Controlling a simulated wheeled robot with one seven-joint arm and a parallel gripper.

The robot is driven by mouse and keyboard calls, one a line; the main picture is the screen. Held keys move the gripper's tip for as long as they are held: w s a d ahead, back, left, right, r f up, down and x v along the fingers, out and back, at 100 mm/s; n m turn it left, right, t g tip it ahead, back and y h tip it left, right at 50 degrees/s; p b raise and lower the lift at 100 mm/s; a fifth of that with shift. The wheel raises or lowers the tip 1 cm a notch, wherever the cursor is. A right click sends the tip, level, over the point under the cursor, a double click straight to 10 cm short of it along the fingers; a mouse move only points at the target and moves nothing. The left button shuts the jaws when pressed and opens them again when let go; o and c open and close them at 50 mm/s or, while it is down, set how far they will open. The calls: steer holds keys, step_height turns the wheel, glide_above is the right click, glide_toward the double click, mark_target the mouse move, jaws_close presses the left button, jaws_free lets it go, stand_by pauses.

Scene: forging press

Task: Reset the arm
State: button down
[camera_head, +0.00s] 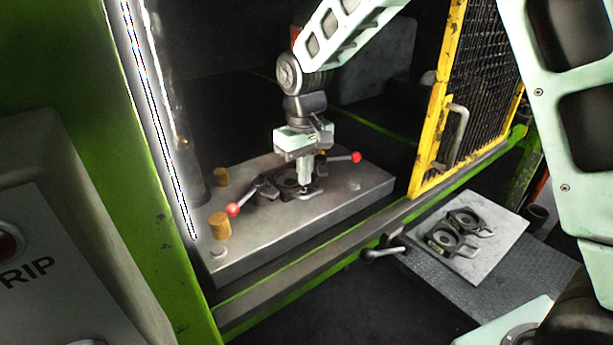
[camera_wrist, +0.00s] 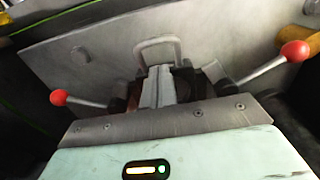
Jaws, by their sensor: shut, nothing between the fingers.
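My arm reaches through the press opening from the upper right in the head view. My gripper (camera_head: 305,183) points down over the grey die plate (camera_head: 350,200), with its fingers shut and nothing between them. The fingers are just at or above a dark round part (camera_head: 285,183) seated on the plate; I cannot tell whether they touch it. In the wrist view the shut fingers of my gripper (camera_wrist: 159,80) are in front of a grey loop handle (camera_wrist: 158,45), and the gripper body hides much of the dark part behind.
Two red-knobbed clamp levers (camera_head: 233,209) (camera_head: 356,157) flank the part. Brass posts (camera_head: 219,225) stand at the plate's left. A yellow mesh gate (camera_head: 432,110) stands open at right. A tray (camera_head: 490,262) outside holds two dark parts (camera_head: 443,238). A green press frame (camera_head: 100,150) borders the left.

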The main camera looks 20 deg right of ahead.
step_height(320, 180, up, 6)
steer(key=p, duration=0.4)
steer(key=s+a+f+n+b, duration=0.1)
steer(key=s+f+b, duration=0.4)
steer(key=s, duration=0.5)
steer(key=s+a+f+n+b, duration=0.1)
steer(key=s+f+b, duration=0.4)
steer(key=s, duration=0.5)
steer(key=s+a+f+n+b, duration=0.2)
steer(key=s+f+b, duration=0.4)
steer(key=s+b, duration=0.2)
steer(key=shift+s+y, duration=0.3)
steer(key=shift+s, duration=0.8)
steer(key=shift+f, duration=0.1)
